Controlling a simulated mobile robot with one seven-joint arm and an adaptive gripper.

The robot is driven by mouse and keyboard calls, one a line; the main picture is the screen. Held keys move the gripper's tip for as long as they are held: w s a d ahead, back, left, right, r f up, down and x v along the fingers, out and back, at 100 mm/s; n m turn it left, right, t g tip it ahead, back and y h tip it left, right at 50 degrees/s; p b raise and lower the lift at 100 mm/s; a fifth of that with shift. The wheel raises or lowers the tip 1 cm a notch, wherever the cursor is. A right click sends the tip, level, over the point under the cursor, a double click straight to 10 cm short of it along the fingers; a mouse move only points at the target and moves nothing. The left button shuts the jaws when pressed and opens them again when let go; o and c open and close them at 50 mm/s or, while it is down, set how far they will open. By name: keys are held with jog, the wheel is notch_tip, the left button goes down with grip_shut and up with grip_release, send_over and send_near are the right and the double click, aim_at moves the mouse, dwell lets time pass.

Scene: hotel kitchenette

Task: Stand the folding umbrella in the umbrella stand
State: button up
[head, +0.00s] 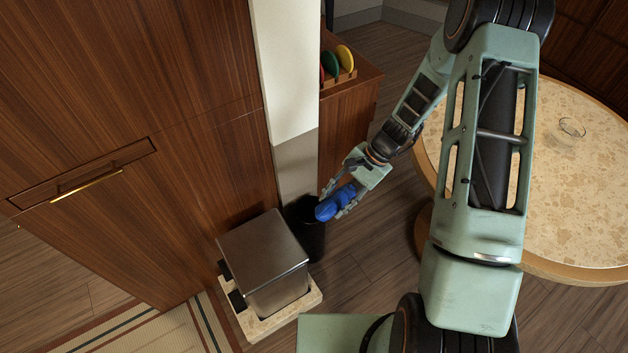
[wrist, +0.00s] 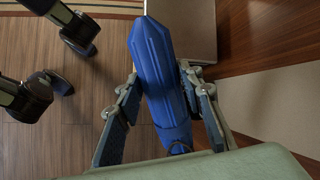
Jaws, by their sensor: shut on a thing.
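The umbrella stand (head: 312,240) looks like a dark, round bin on the floor by the pale wall column. In the head view the umbrella's end overlaps the stand's upper right side; I cannot tell its height above the rim. The stand's opening is mostly hidden, and I cannot make the stand out in the wrist view.
A steel box (head: 264,254) on a pale stone base (head: 312,298) stands close to the stand's left. A tall wooden cabinet (head: 130,120) is at left. A round stone-topped table (head: 570,190) with a small glass (head: 572,128) is at right. Some wooden floor (head: 365,270) is clear between.

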jog(key=w+a+f+m+t+y+b, duration=0.35)
jog(key=w+m+t+y+b, duration=0.2)
jog(key=w+m+b, duration=0.2)
jog(key=w+a+f+m+t+y+b, duration=0.2)
jog(key=w+f+m+t+y+b, duration=0.25)
jog(key=w+m+t+b, duration=0.3)
notch_tip(320, 180, down, 16)
jog(key=m+g+b, duration=0.1)
jog(key=g+b, duration=0.1)
jog(key=b, duration=0.9)
jog(key=shift+w+a+r, duration=0.2)
jog(key=shift+w+a, duration=0.05)
jog(key=shift+w, duration=0.2)
jog(key=o, duration=1.5)
